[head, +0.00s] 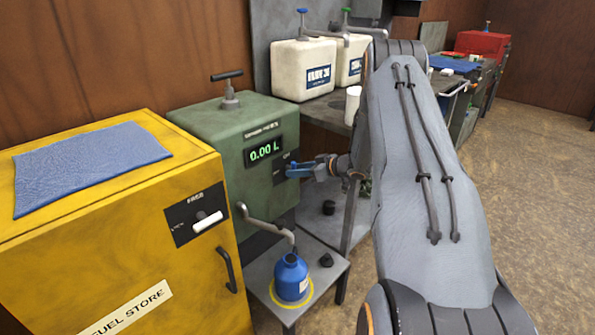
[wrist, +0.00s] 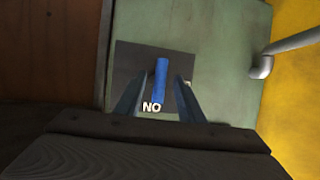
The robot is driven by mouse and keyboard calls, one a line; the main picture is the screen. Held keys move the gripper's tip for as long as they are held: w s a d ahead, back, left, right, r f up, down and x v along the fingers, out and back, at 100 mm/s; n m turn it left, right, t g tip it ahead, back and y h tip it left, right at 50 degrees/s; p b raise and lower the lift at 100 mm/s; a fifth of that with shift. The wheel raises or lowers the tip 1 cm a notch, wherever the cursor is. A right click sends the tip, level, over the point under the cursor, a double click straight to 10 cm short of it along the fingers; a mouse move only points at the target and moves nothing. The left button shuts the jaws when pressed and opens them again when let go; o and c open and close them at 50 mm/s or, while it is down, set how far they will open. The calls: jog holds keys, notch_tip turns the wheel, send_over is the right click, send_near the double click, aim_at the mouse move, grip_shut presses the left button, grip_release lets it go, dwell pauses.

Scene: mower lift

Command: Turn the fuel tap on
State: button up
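The fuel tap is a blue lever (head: 300,171) on a dark plate on the front of the green fuel dispenser (head: 222,132). In the wrist view the lever (wrist: 160,80) stands upright in the picture, its lower end beside white letters that read NO, apparently ON upside down. Another label is mostly hidden behind the right finger. My gripper (wrist: 157,98) is open, with one finger on each side of the lever and gaps showing between. In the head view my gripper (head: 322,168) is at the tap, partly hidden by my arm.
The yellow fuel store cabinet (head: 110,225) with a white handle stands left of the dispenser. A blue can (head: 291,277) stands under the spout (head: 265,224). White jugs (head: 303,69) stand on the bench behind. Open floor (head: 540,150) lies to the right.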

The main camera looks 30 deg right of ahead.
jog(key=shift+s+d, duration=0.1)
jog(key=shift+d, duration=0.05)
jog(key=v, duration=0.7)
jog(key=shift+s+r, duration=0.2)
jog(key=shift+s, duration=0.05)
jog(key=s+a+r+m+g+h+p, duration=0.2)
jog(key=a+r+m+h, duration=0.2)
jog(key=a+r+h, duration=0.55)
jog(key=s+a+r+g, duration=0.1)
jog(key=s+a+g, duration=0.2)
jog(key=s, duration=0.9)
jog(key=s+a+r+m+g+y+p, duration=0.1)
jog(key=s+a+r+g, duration=0.1)
jog(key=s+a, duration=0.6)
jog(key=s+a+r+m+g+y+p, duration=0.1)
jog(key=s+a+g, duration=0.3)
jog(key=s, duration=1.1)
jog(key=a+r, duration=0.1)
jog(key=a, duration=0.1)
jog(key=shift+s+a+r+g, duration=0.15)
jog(key=shift+s+a+g, duration=0.15)
jog(key=shift+a, duration=0.05)
